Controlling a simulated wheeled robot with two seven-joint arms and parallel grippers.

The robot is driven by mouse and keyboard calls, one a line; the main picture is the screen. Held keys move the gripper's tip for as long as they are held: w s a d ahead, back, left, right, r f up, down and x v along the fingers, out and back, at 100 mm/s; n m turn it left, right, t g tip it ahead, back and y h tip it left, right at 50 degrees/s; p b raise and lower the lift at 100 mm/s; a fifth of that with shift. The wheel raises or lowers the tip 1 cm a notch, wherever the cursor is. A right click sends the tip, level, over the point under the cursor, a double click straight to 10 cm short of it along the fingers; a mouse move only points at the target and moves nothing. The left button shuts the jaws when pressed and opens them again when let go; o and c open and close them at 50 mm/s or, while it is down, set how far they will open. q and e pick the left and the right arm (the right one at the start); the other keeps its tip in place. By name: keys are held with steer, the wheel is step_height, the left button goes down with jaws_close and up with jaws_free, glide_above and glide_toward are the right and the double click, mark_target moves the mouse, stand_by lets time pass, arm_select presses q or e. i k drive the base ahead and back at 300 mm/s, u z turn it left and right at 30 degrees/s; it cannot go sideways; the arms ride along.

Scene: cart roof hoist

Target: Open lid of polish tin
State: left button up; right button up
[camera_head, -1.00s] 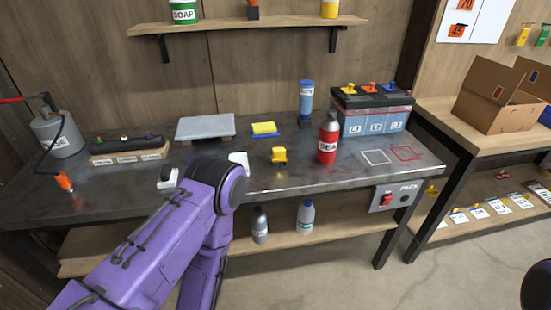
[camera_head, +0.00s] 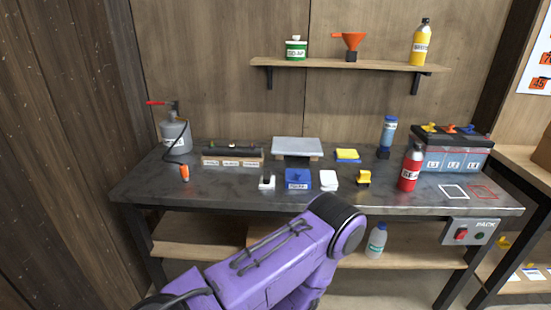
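A small blue box-like tin (camera_head: 298,180) with a white label stands on the dark workbench (camera_head: 230,190), near the front edge at the middle. Its label is too small to read with certainty, so I cannot be sure that it is the polish tin. I cannot tell whether its lid is shut. A purple arm link of mine rises from the bottom of the view in front of the bench, below the blue tin. Neither of my grippers shows in this view.
A small black-and-white item (camera_head: 267,181) stands left of the tin; white cloths (camera_head: 328,180) and a yellow block (camera_head: 363,178) are right. Behind is a grey plate (camera_head: 297,147). A red bottle (camera_head: 410,168), battery (camera_head: 450,155) and sprayer (camera_head: 176,133) stand farther off. A shelf (camera_head: 345,64) hangs above.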

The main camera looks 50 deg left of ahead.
mark_target(298, 172)
steer(key=u, duration=1.15)
